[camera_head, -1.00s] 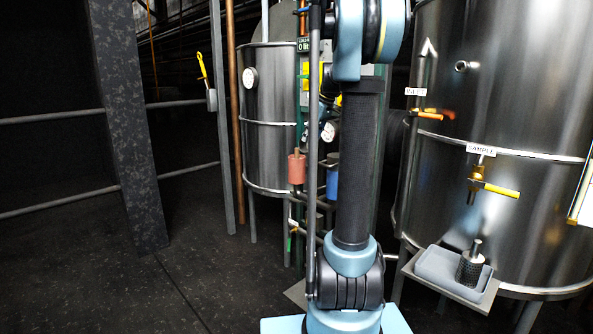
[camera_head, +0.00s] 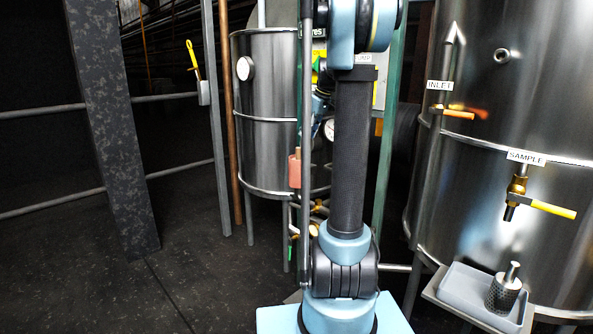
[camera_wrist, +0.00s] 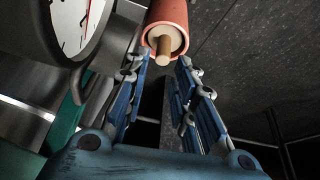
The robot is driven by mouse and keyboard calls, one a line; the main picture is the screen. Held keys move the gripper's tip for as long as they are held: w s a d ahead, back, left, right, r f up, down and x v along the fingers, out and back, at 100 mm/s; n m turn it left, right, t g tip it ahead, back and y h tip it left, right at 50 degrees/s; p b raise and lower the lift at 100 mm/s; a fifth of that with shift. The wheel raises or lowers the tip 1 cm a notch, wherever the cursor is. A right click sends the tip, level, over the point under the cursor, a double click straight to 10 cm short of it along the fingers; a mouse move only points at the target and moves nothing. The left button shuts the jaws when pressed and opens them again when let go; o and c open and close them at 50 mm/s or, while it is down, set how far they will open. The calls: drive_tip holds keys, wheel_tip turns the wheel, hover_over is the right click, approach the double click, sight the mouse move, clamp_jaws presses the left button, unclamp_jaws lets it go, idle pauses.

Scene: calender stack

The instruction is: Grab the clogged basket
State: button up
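A dark mesh basket (camera_head: 503,292) with a metal knob stands upright in a grey tray (camera_head: 468,287) at the lower right of the head view. I cannot tell whether it is clogged. A red cylinder (camera_head: 295,172) is partly hidden behind my arm near the middle. In the wrist view a red cylinder (camera_wrist: 167,22) with a tan stub on its end lies just beyond my fingertips. In the head view my arm mostly hides the gripper. No second basket can be made out.
A big steel tank (camera_head: 515,85) with a yellow-handled sample valve (camera_head: 540,207) stands at the right. A smaller tank (camera_head: 265,130) stands behind my arm. A round gauge (camera_wrist: 75,28) is close by my gripper's left. A dark pillar (camera_head: 112,130) is at the left, with open floor before it.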

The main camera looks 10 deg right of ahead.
hover_over(299, 159)
drive_tip(key=d, duration=0.2)
wheel_tip(299, 159, down, 4)
drive_tip(key=shift+s+a+f, duration=0.1)
drive_tip(key=shift+f, duration=0.05)
drive_tip(key=shift+x, duration=2.8)
drive_tip(key=shift+s+a, duration=0.1)
drive_tip(key=shift+s, duration=0.05)
clamp_jaws()
